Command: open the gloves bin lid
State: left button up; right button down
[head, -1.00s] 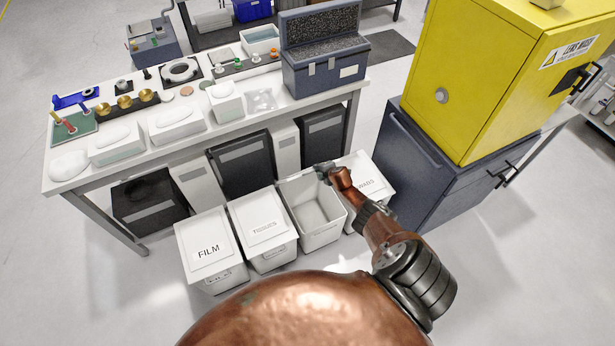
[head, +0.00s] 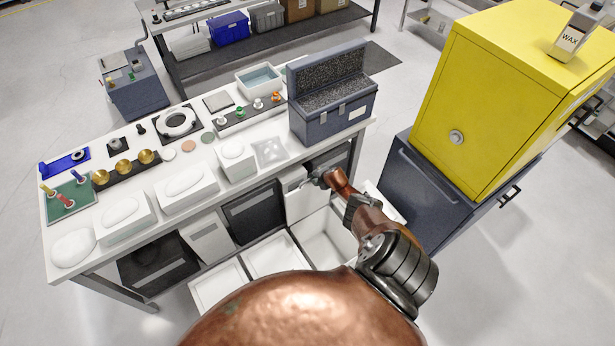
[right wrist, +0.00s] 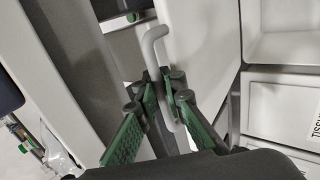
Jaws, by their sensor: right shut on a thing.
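The gloves bin (head: 324,243) is the white bin in front of the table whose pale inside shows in the head view. Its own label is not readable. Its lid appears raised as a white panel (right wrist: 207,45) in the right wrist view; its edges are hard to separate in the head view. My right gripper (head: 318,180) is at the bin's far side, under the table's front edge. In the right wrist view its fingers (right wrist: 166,82) are shut around a grey bent handle (right wrist: 152,40). My left gripper is out of view.
Two white closed bins (head: 274,256) stand left of the open one. A table (head: 222,200) with trays and a dark case (head: 332,112) rises behind. A dark cabinet (head: 428,190) under a yellow cabinet (head: 500,90) stands close on the right.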

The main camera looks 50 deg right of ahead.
jog(key=shift+g, duration=0.8)
jog(key=w+b, duration=0.4)
jog(key=w, duration=0.1)
jog(key=shift+d, duration=0.25)
jog(key=shift+d, duration=0.1)
jog(key=c, duration=2.1)
grip_release()
jog(key=shift+s, duration=0.2)
jog(key=shift+d, duration=0.1)
